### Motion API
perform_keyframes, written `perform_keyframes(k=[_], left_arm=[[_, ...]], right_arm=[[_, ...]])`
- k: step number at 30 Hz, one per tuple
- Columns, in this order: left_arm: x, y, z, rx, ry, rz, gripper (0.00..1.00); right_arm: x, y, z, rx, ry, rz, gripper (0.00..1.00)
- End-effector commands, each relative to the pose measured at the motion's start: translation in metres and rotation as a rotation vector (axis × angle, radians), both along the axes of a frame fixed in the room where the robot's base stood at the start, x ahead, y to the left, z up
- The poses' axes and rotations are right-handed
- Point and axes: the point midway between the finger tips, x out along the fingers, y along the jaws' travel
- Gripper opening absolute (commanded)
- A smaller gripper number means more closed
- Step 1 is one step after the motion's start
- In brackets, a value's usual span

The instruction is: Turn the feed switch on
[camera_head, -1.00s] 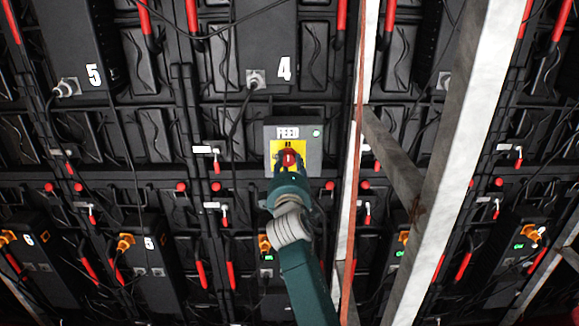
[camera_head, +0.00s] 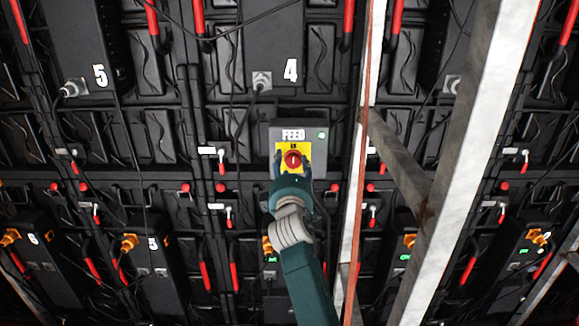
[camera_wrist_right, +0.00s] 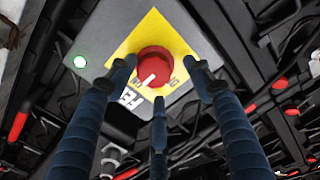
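The feed switch is a red round knob (camera_head: 292,160) with a white pointer mark, on a yellow plate of a grey box (camera_head: 313,158) labelled FEED. A green light (camera_head: 322,135) glows at the box's upper right. In the head view the pointer is roughly upright. In the wrist view the box is upside down, and the knob (camera_wrist_right: 154,64) has its mark toward the FEED lettering. My right gripper (camera_head: 292,166) has its dark fingers spread around the knob. In the wrist view its three fingers (camera_wrist_right: 158,85) stand apart, with visible gaps to the knob. My left gripper is not in view.
A grey metal post (camera_head: 455,150) and a slanted brace (camera_head: 398,155) stand right of the box. A thinner upright (camera_head: 356,200) is closer to it. Black panels with red handles, cables and numbered units (camera_head: 275,45) fill the wall.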

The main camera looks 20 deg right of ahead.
Motion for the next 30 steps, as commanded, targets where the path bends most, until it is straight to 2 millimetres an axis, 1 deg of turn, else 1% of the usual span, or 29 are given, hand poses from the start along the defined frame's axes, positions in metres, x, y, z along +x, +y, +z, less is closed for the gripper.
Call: perform_keyframes(k=[5, 8, 11, 15, 19, 24, 30], left_arm=[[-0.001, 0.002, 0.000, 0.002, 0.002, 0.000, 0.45], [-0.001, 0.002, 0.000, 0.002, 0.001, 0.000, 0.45], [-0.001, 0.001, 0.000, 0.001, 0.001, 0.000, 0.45], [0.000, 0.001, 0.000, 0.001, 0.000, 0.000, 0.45], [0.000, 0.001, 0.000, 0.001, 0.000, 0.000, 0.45], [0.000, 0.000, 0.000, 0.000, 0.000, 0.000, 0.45], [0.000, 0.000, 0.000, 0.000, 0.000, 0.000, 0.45]], right_arm=[[0.000, -0.002, 0.003, -0.002, -0.002, -0.003, 0.51], [0.000, -0.002, 0.012, -0.003, -0.004, -0.004, 0.51], [0.000, -0.002, 0.030, -0.003, -0.007, -0.003, 0.51], [0.000, -0.001, 0.062, -0.005, -0.013, -0.001, 0.51], [-0.001, -0.002, 0.087, -0.006, -0.017, -0.003, 0.51], [0.000, 0.000, 0.100, -0.003, -0.007, -0.001, 0.51], [0.000, 0.000, 0.102, -0.002, -0.003, 0.000, 0.51]])
